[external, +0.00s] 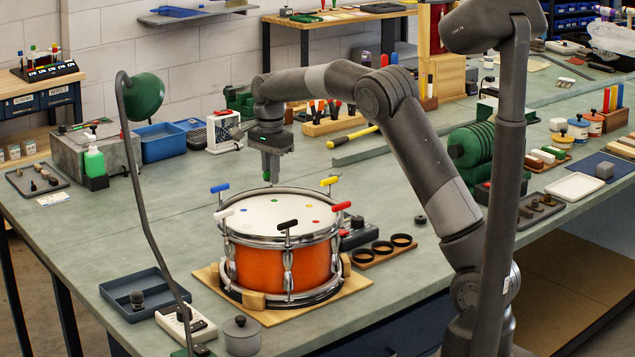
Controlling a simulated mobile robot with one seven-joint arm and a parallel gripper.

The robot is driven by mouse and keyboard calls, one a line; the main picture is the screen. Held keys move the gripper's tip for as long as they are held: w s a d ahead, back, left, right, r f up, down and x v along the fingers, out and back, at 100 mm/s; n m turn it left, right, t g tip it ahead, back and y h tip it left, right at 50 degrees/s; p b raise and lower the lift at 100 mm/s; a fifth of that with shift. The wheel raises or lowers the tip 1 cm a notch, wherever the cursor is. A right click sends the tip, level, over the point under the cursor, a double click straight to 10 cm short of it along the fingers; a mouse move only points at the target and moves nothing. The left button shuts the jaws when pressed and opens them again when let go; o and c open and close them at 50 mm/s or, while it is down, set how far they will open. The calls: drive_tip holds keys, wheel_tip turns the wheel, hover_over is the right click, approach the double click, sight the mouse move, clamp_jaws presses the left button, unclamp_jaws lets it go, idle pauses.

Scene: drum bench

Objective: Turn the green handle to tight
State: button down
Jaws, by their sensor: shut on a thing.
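An orange snare drum (284,266) with a white head (287,212) stands on a wooden board. Several T-shaped handles rise around its rim: blue (219,188), white (223,214), black (288,224), red (341,206) and yellow (329,181). Small coloured dots mark the head. My gripper (269,178) points straight down at the drum's far rim, between the blue and yellow handles. It is shut on the green handle there, which is almost wholly covered by the fingers. How far the handle is turned cannot be seen.
A green lamp (144,97) on a thin stand rises left of the drum. A grey tray (146,294), a white meter (186,325) and a lidded pot (242,335) stand in front. Black rings (382,248) lie on a board at the right.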

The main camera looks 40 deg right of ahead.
drive_tip(key=m, duration=0.6)
drive_tip(key=shift+m, duration=0.3)
drive_tip(key=m, duration=0.5)
drive_tip(key=shift+r, duration=0.1)
drive_tip(key=m, duration=0.4)
drive_tip(key=shift+m, duration=2.3)
drive_tip(key=c, duration=1.5)
unclamp_jaws()
